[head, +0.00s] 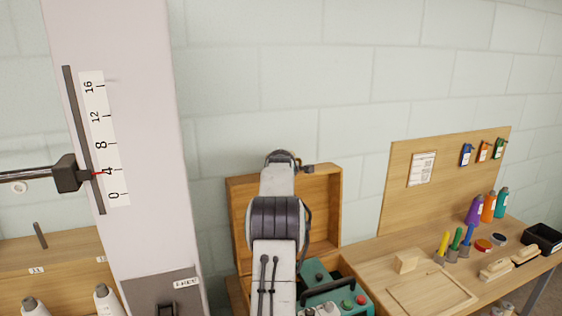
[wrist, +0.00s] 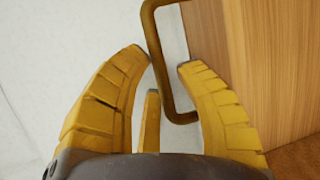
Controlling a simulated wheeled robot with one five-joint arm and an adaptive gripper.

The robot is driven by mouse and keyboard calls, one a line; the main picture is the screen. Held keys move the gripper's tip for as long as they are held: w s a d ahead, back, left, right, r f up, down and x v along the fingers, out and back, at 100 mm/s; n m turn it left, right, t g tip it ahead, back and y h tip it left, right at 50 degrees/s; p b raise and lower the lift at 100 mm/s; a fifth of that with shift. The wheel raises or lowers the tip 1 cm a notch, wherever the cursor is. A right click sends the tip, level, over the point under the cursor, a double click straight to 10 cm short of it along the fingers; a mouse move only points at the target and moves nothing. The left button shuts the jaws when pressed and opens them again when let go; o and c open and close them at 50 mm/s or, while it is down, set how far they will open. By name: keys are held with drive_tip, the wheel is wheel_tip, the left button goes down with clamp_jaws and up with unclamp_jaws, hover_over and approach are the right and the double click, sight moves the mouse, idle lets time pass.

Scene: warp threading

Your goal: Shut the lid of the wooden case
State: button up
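The wooden case (head: 346,262) stands against the wall in the head view, its lid (head: 325,205) open and upright. My arm covers the middle of the lid and part of the case. In the wrist view the lid's wood panel (wrist: 265,60) fills the right side. A bronze loop handle (wrist: 156,45) runs down from the top and bends in toward the panel. My gripper (wrist: 164,62) has its yellow fingers spread, with the handle's bar showing between the fingertips. Whether any finger touches the bar I cannot tell. In the head view the fingers are hidden behind my arm.
Green equipment with knobs (head: 345,300) shows at the case's opening. A pale column with a scale (head: 115,140) stands to the left.

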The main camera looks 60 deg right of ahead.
drive_tip(key=shift+c, duration=0.3)
clamp_jaws()
drive_tip(key=shift+s+f+b, duration=0.1)
drive_tip(key=shift+b, duration=0.2)
